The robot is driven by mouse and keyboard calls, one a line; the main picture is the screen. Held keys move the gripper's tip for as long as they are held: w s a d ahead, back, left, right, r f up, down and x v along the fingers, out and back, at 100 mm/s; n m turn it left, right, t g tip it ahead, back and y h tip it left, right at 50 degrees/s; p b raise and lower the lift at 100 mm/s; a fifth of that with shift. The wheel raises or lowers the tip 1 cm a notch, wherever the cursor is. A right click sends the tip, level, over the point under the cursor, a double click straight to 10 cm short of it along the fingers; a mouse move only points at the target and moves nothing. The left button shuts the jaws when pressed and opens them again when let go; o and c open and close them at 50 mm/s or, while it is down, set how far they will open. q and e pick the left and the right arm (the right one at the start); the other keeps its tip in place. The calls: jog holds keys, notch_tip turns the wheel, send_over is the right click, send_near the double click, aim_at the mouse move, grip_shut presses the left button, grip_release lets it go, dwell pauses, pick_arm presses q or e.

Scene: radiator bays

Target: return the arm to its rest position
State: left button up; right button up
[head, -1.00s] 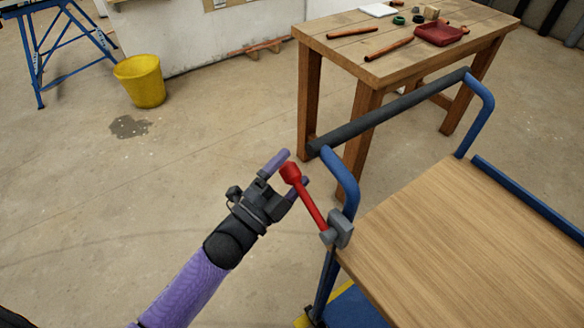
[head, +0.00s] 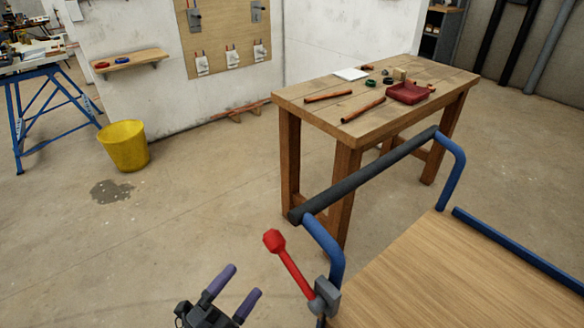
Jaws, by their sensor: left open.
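My left gripper (head: 236,290) is at the bottom of the head view, a little left of the middle. Its two purple fingers are apart with nothing between them. It is to the left of the red lever (head: 289,266) and apart from it. The lever has a red knob at its upper end and leans up and left from a grey clamp (head: 324,297) on the cart's corner. Most of my left arm is below the picture. My right gripper is not in view.
The cart (head: 470,275), with a wooden top and blue frame, fills the lower right. A wooden workbench (head: 330,110) with copper pipes and a red tray (head: 408,93) stands behind it. A yellow bucket (head: 124,146) stands at the left. The floor between is clear.

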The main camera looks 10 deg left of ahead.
pick_arm(q)
jog(key=s+a+f+n+g+y, duration=0.1)
jog(key=s+f+n+g+y, duration=0.25)
jog(key=f, duration=0.75)
jog(key=s+a+f+n+g+y, duration=0.25)
jog(key=f+n+g, duration=0.2)
jog(key=f, duration=0.65)
jog(key=s+f+n+g+y, duration=0.1)
jog(key=s+f+n+g, duration=0.2)
jog(key=s, duration=0.9)
jog(key=s+f+n+g+y, duration=0.1)
jog(key=s+f+n+g, duration=0.3)
jog(key=s+f+g, duration=0.4)
jog(key=s+f, duration=0.1)
jog(key=s, duration=0.4)
jog(key=shift+d+f+y, duration=0.2)
jog(key=shift+f+y, duration=0.05)
jog(key=shift+y, duration=0.05)
